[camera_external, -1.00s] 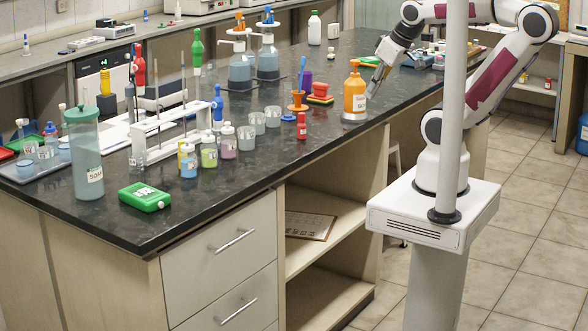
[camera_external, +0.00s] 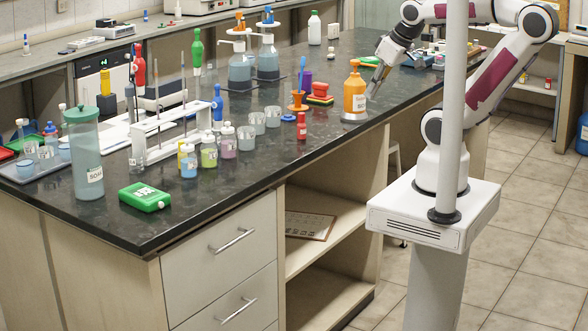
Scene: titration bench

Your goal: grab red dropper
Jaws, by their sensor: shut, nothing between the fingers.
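The red dropper (camera_external: 139,66) appears as an upright red bulb-shaped top at the left back of the bench, behind the white rack. Its lower part is hard to make out. My gripper (camera_external: 374,88) points down at the right of the bench, far from it. The gripper is shut and empty, close beside the orange pump bottle (camera_external: 355,93). I cannot tell whether it touches the bottle.
A similar green-topped dropper (camera_external: 196,48) stands right of the red one. The front-middle of the dark bench top (camera_external: 225,205) is clear.

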